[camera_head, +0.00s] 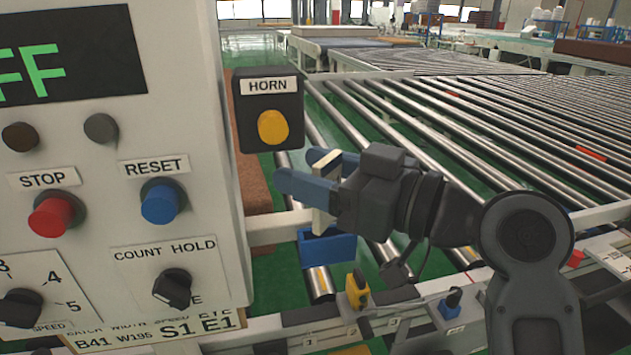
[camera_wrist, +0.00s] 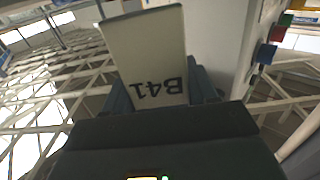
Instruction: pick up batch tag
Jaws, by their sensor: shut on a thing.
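The batch tag (camera_head: 322,222) is a flat cream plate. In the wrist view the tag (camera_wrist: 147,55) shows "B41" upside down. My gripper (camera_head: 300,172) is shut on it with blue fingers, to the right of the control panel and just below the horn box. In the head view the fingers hide the tag's middle, and its upper and lower parts stick out. Its lower end is close above a small blue open box (camera_head: 328,248); I cannot tell whether they touch.
The control panel (camera_head: 120,215) fills the left, with a red stop button (camera_head: 55,213), a blue reset button (camera_head: 161,202) and a knob (camera_head: 172,288). The horn box (camera_head: 270,90) is close to my fingers. A yellow device (camera_head: 358,290) sits on the rail. Roller conveyors (camera_head: 480,120) extend behind.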

